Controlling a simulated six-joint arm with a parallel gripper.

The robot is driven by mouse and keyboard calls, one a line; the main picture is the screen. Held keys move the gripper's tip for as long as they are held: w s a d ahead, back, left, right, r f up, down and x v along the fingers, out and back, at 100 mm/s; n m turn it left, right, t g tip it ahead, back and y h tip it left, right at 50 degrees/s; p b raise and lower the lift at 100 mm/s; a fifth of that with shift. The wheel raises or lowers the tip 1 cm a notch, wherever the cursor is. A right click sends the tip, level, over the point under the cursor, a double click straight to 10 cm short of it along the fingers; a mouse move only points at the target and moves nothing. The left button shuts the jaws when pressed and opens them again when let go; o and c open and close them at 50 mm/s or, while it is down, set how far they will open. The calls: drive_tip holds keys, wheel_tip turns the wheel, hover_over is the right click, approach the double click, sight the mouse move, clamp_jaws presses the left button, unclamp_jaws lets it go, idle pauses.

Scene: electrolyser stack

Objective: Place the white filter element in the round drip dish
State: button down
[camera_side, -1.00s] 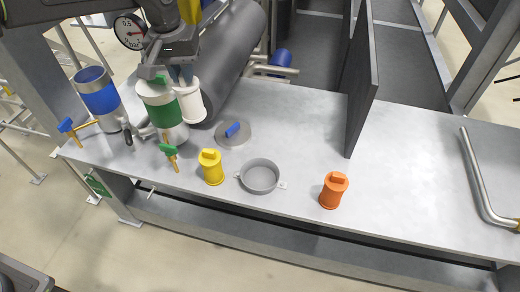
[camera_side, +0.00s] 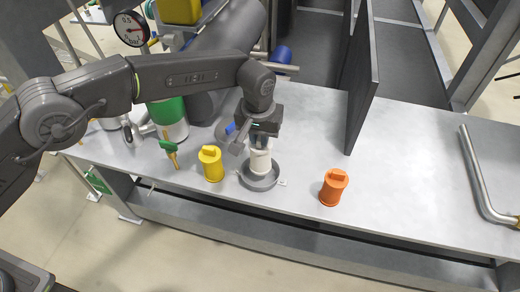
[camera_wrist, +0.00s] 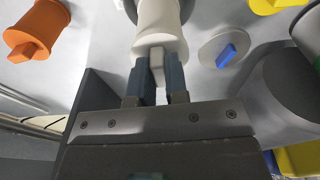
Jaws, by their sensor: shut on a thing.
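The white filter element (camera_side: 260,161) is upright inside the outline of the round grey drip dish (camera_side: 262,184) in the side view. I cannot tell whether its base touches the dish floor. My gripper (camera_side: 262,140) is above the dish, pointing down, with its fingers shut on the element's top tab. In the wrist view the fingers (camera_wrist: 157,72) close on the tab of the filter element (camera_wrist: 160,18). The element hides most of the dish there; only a bit of grey rim (camera_wrist: 130,10) shows.
A yellow capped element (camera_side: 210,164) stands left of the dish, an orange one (camera_side: 333,188) right. A grey disc with a blue handle (camera_wrist: 223,50) lies behind the dish. A green-banded canister (camera_side: 168,117) stands left. A dark upright panel (camera_side: 362,80) bounds the back right. Bench between panel and pipe (camera_side: 478,185) is clear.

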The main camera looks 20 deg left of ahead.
sight(260, 149)
drive_tip(key=shift+f, duration=2.4)
drive_tip(key=c, duration=1.1)
unclamp_jaws()
drive_tip(key=r, duration=0.8)
drive_tip(key=s+r, duration=0.1)
drive_tip(key=r, duration=0.3)
drive_tip(key=shift+s+a+r, duration=0.1)
